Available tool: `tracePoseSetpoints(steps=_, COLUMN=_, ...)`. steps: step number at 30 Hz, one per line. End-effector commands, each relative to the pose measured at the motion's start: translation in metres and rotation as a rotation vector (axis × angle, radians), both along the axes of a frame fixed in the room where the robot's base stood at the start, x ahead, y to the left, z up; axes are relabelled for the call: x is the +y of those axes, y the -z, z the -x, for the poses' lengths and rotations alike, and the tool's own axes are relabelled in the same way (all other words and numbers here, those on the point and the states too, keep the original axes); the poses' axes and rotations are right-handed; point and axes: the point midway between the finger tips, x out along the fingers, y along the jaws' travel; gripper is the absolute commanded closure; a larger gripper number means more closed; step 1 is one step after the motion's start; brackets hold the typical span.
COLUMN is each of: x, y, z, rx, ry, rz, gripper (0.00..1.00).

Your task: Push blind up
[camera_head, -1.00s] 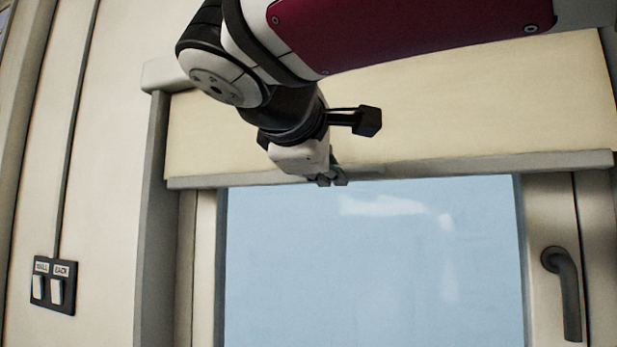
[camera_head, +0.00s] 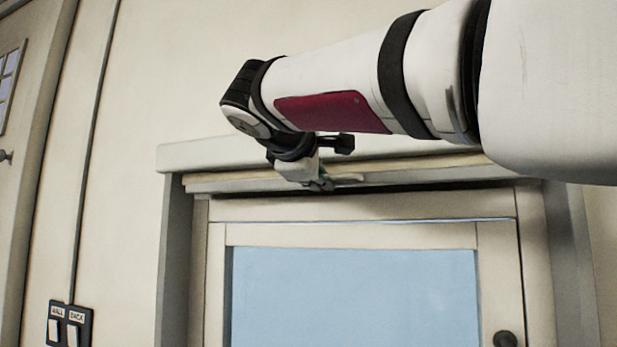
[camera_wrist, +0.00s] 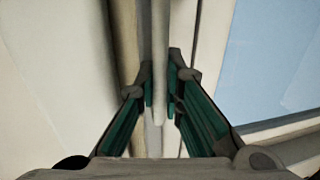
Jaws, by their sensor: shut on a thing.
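The blind is rolled up almost to its top housing (camera_head: 215,154) above the window. Only a narrow strip of cream fabric shows over the grey bottom bar (camera_head: 430,174). My gripper (camera_head: 322,184) is at the bar, left of its middle. In the wrist view my gripper (camera_wrist: 160,92) has its green-padded fingers on either side of a pale thin strip, the handle of the blind's bar (camera_wrist: 159,50), and is shut on it. The exact contact on the pads is partly hidden.
The window pane (camera_head: 350,295) lies below the bar, uncovered, with its frame and a dark handle (camera_head: 505,339) at right. Two labelled switches (camera_head: 69,325) are on the wall at lower left. A door (camera_head: 25,120) stands at far left.

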Motion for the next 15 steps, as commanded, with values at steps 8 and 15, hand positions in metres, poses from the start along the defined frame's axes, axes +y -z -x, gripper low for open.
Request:
tracePoseSetpoints(steps=8, x=0.0001, y=-0.0086, z=0.001, rx=-0.006, ry=-0.002, rz=0.0, gripper=1.0)
tracePoseSetpoints(steps=15, x=-0.0002, y=-0.0108, z=0.0011, rx=-0.012, ry=-0.002, rz=0.001, gripper=1.0)
